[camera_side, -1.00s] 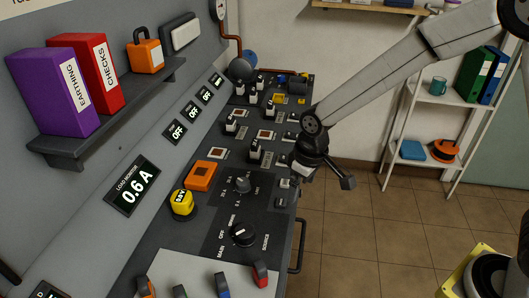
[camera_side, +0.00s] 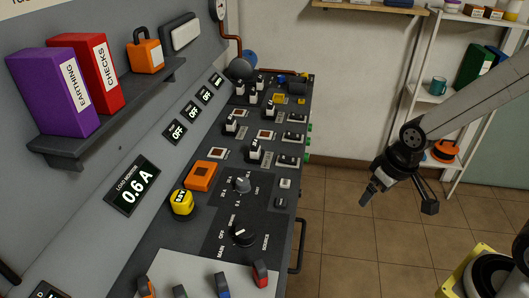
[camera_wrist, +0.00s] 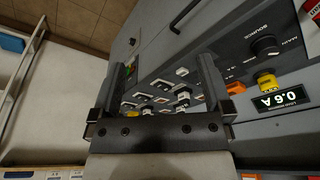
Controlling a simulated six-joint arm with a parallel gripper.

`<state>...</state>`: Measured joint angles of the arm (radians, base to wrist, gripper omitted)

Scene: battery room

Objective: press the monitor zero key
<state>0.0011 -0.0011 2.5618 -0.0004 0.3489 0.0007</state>
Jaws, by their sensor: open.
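The load monitor display (camera_side: 132,187) on the upright panel reads 0.6 A. It also shows upside down in the wrist view (camera_wrist: 283,98). Two small keys sit at the right edge of the sloping console: a pale-topped one (camera_side: 285,183) and a darker one (camera_side: 281,202). I cannot read which is the zero key. My gripper (camera_side: 366,201) hangs in the air to the right of the console, well apart from it, pointing down-left. In the wrist view its fingers (camera_wrist: 162,75) are apart with nothing between them.
The console carries a rotary knob (camera_side: 243,235), a yellow button (camera_side: 182,203), an orange block (camera_side: 201,176) and several switches. Binders (camera_side: 60,92) stand on a wall shelf. A white rack (camera_side: 438,98) stands behind my arm. The floor between console and arm is clear.

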